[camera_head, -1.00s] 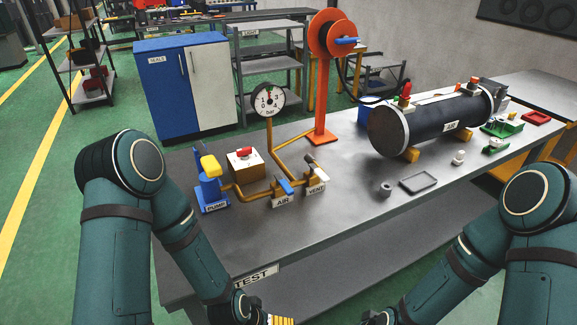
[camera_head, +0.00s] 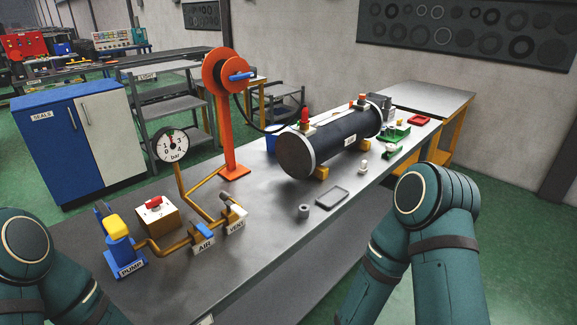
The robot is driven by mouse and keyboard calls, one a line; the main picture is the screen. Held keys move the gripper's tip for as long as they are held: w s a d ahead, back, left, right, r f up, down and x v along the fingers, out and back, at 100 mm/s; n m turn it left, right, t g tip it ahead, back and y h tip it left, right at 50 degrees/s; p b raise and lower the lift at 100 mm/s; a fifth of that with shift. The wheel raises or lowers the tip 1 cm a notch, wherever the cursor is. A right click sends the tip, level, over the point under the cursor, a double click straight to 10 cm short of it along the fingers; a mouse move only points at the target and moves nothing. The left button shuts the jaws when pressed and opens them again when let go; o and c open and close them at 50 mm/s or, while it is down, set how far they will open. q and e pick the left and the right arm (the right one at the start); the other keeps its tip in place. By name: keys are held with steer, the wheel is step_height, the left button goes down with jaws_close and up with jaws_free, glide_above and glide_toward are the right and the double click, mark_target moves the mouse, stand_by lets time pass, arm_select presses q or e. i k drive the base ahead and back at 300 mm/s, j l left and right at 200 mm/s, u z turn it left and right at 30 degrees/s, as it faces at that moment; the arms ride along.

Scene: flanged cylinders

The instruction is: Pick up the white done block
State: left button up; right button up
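No block that I can read as "done" stands out. White candidates are a small white piece (camera_head: 363,167) upright on the grey bench in front of the cylinder, and a white-topped box with a red knob (camera_head: 156,212) beside the pump. My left arm enters at the lower left and my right arm at the lower right. Both grippers are below the picture, so their fingers are hidden.
The dark flanged cylinder (camera_head: 330,143) rests on yellow supports on the bench (camera_head: 262,243). The blue pump (camera_head: 122,250), gauge (camera_head: 172,145) and orange reel stand (camera_head: 227,120) are at left. A shallow grey tray (camera_head: 332,198) and small grey ring (camera_head: 303,211) lie at the front.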

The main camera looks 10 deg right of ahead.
mark_target(363, 168)
steer(key=i+l+z, duration=0.25)
steer(key=i+l, duration=0.3)
steer(key=l, duration=0.15)
steer(key=i+l+z, duration=0.25)
steer(key=i+l, duration=0.35)
